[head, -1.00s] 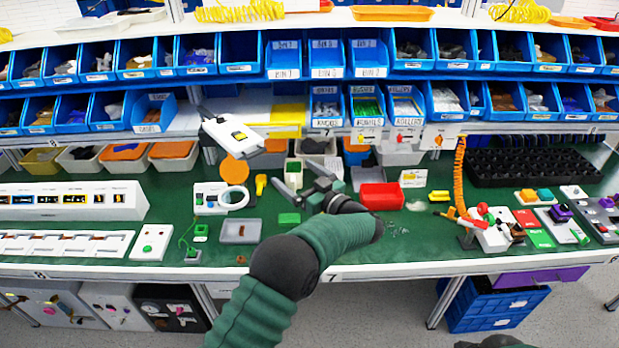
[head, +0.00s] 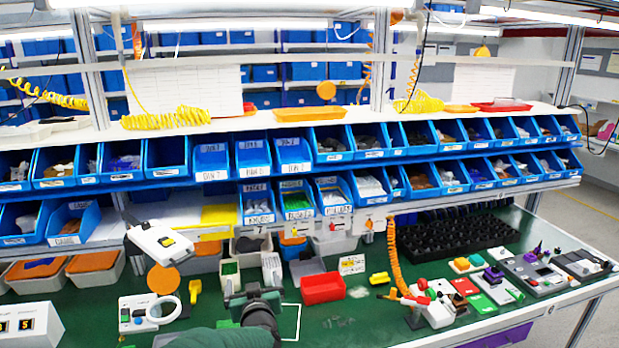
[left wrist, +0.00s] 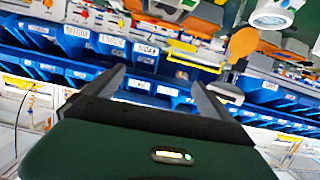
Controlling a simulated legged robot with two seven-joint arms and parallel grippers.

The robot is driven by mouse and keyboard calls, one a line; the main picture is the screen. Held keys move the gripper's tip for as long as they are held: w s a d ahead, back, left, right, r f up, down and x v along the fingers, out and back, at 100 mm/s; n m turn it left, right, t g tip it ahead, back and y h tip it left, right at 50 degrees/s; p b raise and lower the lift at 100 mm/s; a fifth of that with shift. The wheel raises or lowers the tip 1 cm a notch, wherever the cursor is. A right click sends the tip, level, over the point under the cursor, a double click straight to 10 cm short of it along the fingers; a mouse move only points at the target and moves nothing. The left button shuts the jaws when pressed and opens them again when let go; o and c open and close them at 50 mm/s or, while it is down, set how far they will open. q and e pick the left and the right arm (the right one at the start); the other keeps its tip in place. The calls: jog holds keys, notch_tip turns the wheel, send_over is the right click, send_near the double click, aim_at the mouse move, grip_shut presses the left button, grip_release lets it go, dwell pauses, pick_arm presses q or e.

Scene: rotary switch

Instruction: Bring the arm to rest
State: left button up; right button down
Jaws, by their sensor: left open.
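My left gripper (head: 250,278) is in the lower middle of the head view, over the green bench top and left of a red bin (head: 322,288). Its fingers point away toward the blue bins. In the left wrist view the two dark fingers (left wrist: 160,88) stand wide apart with nothing held between them. Blue bins show behind them. My green left forearm enters at the bottom edge of the head view. My right gripper is not in view. I cannot pick out a rotary switch for certain.
Blue bins (head: 257,203) fill shelves behind. An orange coiled cord (head: 393,255) hangs at right. Bench top between fixtures is partly clear.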

pick_arm(q)
jog(key=s+a+f+m+g+h, duration=0.1)
jog(key=s+f+g, duration=0.3)
jog(key=s, duration=0.8)
jog(key=s+a+f+m+g+h+b, duration=0.1)
jog(key=s+f+g, duration=0.3)
jog(key=s+f, duration=0.3)
jog(key=s+a+f+m+g+h+b, duration=0.1)
jog(key=s+f+g, duration=0.3)
jog(key=s, duration=1.4)
notch_tip(320, 180, down, 3)
jog(key=shift+a+r+m+h, duration=0.15)
jog(key=shift+a+m+h, duration=0.2)
jog(key=shift+h, duration=0.25)
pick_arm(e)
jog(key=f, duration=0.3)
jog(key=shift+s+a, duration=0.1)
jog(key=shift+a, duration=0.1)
pick_arm(q)
jog(key=shift+a, duration=0.35)
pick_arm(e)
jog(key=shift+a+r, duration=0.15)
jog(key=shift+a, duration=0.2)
pick_arm(q)
jog(key=shift+d, duration=0.3)
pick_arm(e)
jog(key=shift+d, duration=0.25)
